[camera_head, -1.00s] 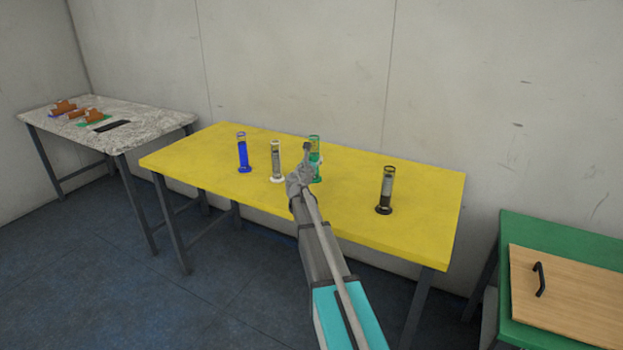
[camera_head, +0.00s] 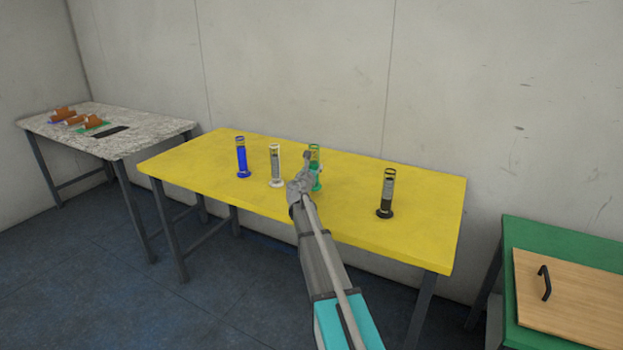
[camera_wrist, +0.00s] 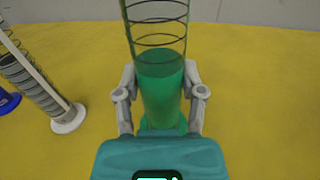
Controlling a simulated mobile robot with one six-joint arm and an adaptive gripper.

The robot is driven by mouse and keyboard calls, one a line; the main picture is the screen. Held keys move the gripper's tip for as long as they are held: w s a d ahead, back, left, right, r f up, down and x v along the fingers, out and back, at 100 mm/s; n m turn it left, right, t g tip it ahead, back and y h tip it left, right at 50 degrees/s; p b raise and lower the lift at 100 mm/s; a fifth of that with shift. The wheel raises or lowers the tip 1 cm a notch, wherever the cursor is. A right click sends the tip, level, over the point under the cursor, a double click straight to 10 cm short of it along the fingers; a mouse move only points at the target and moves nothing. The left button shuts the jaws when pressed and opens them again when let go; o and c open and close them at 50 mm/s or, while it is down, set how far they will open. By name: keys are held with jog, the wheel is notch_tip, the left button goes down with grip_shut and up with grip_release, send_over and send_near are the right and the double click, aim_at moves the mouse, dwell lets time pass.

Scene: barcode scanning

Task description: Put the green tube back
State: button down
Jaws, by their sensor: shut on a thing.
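The green tube (camera_head: 316,170) stands upright at the yellow table (camera_head: 210,160), between the white tube and the black one. In the wrist view the green tube (camera_wrist: 162,95) is a clear ringed cylinder with green in its lower part and a green foot. My gripper (camera_head: 306,165) reaches it from the front. In the wrist view both fingers of my gripper (camera_wrist: 160,95) are closed on the tube's sides. Its foot is partly hidden behind my gripper, so I cannot tell whether it touches the table.
A white tube (camera_head: 276,167) and a blue tube (camera_head: 242,159) stand to the left, the white one close by. A black tube (camera_head: 387,194) stands to the right. A marble-topped table (camera_head: 150,127) is at far left and a green table (camera_head: 570,238) at right.

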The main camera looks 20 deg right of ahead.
jog(key=shift+f+b, duration=1.2)
jog(key=shift+f, duration=0.25)
jog(key=shift+f, duration=0.2)
jog(key=shift+c, duration=1)
grip_release()
jog(key=shift+r, duration=0.1)
jog(key=shift+r, duration=0.15)
jog(key=v, duration=1.2)
jog(key=shift+s, duration=0.1)
